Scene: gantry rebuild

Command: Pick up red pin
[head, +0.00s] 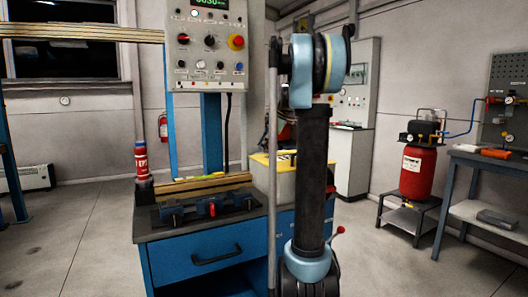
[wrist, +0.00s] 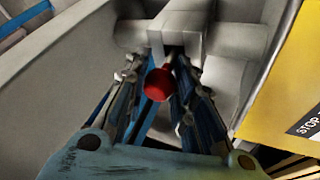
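The red pin (wrist: 158,84) shows as a round red end between my gripper's two fingers in the wrist view, in front of a grey metal block (wrist: 178,38). My gripper (wrist: 161,70) has one finger on each side of the red end, with little gap. I cannot tell whether the fingers touch it or are apart from it. The rest of the pin is hidden. In the head view my arm hides the gripper and this pin.
A blue bench (head: 203,262) with a red-handled clamp (head: 212,208) stands left of my arm, under a control box (head: 207,45). A yellow panel (wrist: 285,75) is close at the right in the wrist view. Open floor (head: 75,235) lies left.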

